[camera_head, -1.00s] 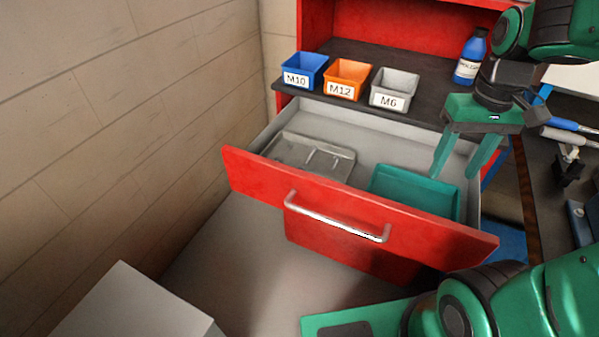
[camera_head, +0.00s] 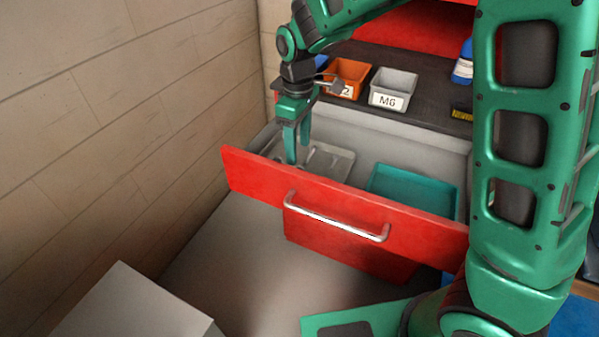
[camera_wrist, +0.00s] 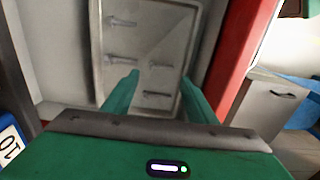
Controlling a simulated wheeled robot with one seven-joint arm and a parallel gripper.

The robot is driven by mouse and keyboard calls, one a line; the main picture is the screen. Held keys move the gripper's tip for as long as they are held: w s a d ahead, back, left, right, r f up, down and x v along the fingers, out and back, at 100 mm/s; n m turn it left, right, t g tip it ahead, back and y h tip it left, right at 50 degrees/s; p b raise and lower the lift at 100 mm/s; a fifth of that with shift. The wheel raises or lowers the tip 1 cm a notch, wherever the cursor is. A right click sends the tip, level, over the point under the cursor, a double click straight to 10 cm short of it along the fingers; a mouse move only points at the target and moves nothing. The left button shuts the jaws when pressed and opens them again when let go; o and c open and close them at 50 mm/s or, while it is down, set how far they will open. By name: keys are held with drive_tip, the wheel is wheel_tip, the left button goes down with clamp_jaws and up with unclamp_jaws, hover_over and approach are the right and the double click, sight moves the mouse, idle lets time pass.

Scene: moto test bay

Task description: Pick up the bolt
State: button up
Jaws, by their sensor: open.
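Several grey bolts lie apart in a grey metal tray (camera_head: 335,162) inside the open red drawer (camera_head: 345,207). In the wrist view, one bolt (camera_wrist: 122,21) is at the tray's far left, another bolt (camera_wrist: 121,60) lies below it, a third bolt (camera_wrist: 160,64) is near the middle, and one more bolt (camera_wrist: 157,95) lies between the fingers. My gripper (camera_head: 297,155) points down over the left part of the tray. It also shows in the wrist view (camera_wrist: 158,88), open, with nothing held. The gap between fingertips and bolts is hard to judge.
A teal tray (camera_head: 412,188) sits in the drawer's right part. An orange bin (camera_head: 350,76) and a grey bin (camera_head: 393,88) labelled M6 stand on the dark shelf behind. A blue bottle (camera_head: 464,62) is partly hidden by my arm. The drawer front and the left wall are close.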

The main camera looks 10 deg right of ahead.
drive_tip(key=shift+s+a+f, duration=0.1)
drive_tip(key=shift+f, duration=1.85)
drive_tip(key=shift+s+a+f, duration=0.1)
drive_tip(key=shift+f, duration=1.85)
drive_tip(key=shift+w, duration=0.1)
drive_tip(key=shift+c, duration=0.3)
drive_tip(key=c, duration=0.7)
